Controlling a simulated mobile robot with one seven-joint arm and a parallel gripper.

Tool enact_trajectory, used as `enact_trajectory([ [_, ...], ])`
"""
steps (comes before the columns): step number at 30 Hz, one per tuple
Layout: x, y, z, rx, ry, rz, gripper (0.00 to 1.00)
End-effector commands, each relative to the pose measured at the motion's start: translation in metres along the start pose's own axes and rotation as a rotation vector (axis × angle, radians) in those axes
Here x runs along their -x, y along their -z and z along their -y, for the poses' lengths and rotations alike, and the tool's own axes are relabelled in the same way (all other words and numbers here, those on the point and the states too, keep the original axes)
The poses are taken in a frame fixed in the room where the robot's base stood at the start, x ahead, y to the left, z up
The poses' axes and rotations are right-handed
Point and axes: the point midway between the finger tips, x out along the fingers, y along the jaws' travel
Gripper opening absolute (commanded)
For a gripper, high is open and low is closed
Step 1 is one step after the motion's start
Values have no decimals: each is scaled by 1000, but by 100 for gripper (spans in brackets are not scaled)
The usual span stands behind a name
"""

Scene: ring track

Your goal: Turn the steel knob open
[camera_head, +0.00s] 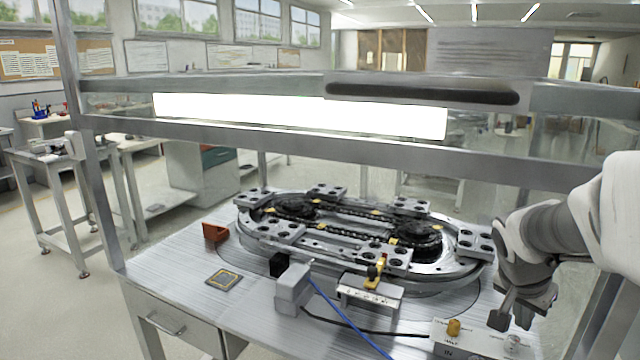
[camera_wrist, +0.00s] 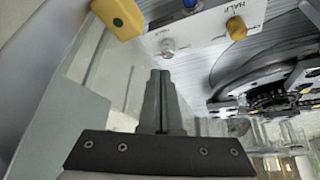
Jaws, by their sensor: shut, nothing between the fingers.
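The steel knob (camera_head: 513,342) sits on the right part of a white control panel (camera_head: 470,350) at the front right of the table in the head view. In the wrist view the steel knob (camera_wrist: 168,46) is just beyond my fingertips, on the panel's pale face. My gripper (camera_head: 499,321) is above and slightly left of the knob in the head view. In the wrist view my gripper (camera_wrist: 161,73) has both fingers together, empty, with a visible gap to the knob. The knob's exact turn angle is too small to tell.
A brass knob (camera_head: 453,327) marked HALF stands left on the same panel. A blue knob (camera_wrist: 190,4) and a yellow block (camera_wrist: 120,15) show in the wrist view. The oval ring track (camera_head: 365,235) fills the table's middle. A frame bar (camera_head: 330,135) crosses above the table.

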Motion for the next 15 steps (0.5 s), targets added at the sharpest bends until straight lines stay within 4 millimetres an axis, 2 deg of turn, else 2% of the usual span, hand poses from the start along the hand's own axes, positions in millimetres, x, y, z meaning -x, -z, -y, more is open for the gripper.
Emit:
enact_trajectory([
  [15,-52,-29,0,2,1,1,0],
])
